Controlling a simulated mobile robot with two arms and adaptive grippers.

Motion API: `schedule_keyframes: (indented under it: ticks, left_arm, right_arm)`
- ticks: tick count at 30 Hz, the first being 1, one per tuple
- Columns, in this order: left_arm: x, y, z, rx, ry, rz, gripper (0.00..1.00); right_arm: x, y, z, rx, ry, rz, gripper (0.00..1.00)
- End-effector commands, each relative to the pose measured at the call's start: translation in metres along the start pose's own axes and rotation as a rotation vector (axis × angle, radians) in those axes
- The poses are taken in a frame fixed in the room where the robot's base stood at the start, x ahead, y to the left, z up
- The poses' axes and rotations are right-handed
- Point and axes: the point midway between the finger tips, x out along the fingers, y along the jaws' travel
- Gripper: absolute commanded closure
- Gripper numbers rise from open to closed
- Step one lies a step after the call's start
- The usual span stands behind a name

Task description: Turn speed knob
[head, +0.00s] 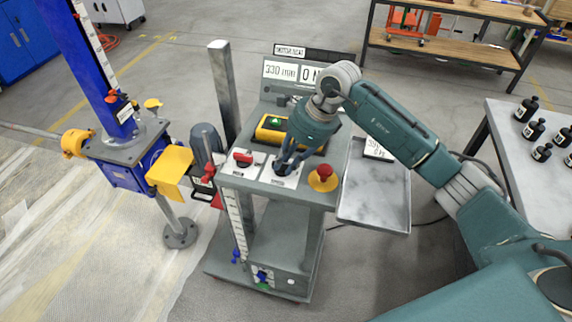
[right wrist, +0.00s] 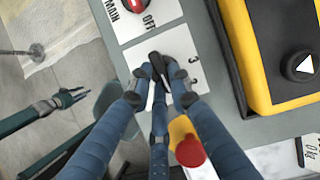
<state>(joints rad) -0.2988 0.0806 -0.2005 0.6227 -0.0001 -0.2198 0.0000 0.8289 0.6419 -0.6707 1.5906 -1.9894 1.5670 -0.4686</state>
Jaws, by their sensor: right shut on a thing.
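The speed knob (right wrist: 154,58) is a small black knob on a white plate with number marks, seen in the right wrist view. In the head view its plate (head: 279,180) lies on the grey control cart's top, between the red main switch (head: 243,159) and the red stop button (head: 323,173). My right gripper (head: 284,168) reaches down onto the knob; its fingers are shut on it and hide most of it. In the right wrist view the fingertips (right wrist: 163,72) close around the knob. My left gripper (right wrist: 74,97) is seen off to the side there, empty, its fingers apart.
A yellow-and-black box (head: 271,129) with a green button sits behind the knob. A display (head: 293,71) reads 330 and 0. A blue screw jack (head: 125,165) stands left of the cart. A metal tray (head: 375,190) hangs at its right.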

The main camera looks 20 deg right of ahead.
Motion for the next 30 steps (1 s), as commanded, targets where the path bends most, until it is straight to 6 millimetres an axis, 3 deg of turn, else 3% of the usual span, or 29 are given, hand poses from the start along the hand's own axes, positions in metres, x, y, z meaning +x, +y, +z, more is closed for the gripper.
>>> schedule_keyframes:
  ticks: [6, 15, 30]
  left_arm:
    - [0.035, 0.001, 0.003, 0.000, 0.001, 0.000, 0.60]
    - [0.067, 0.001, 0.007, -0.001, -0.001, 0.000, 0.60]
    - [0.088, 0.002, 0.010, -0.001, -0.004, 0.001, 0.60]
  right_arm:
    - [0.004, -0.005, -0.002, -0.150, -0.003, 0.055, 1.00]
    - [0.002, -0.008, -0.001, -0.384, -0.002, 0.153, 1.00]
    - [-0.001, -0.010, 0.001, -0.616, -0.003, 0.249, 1.00]
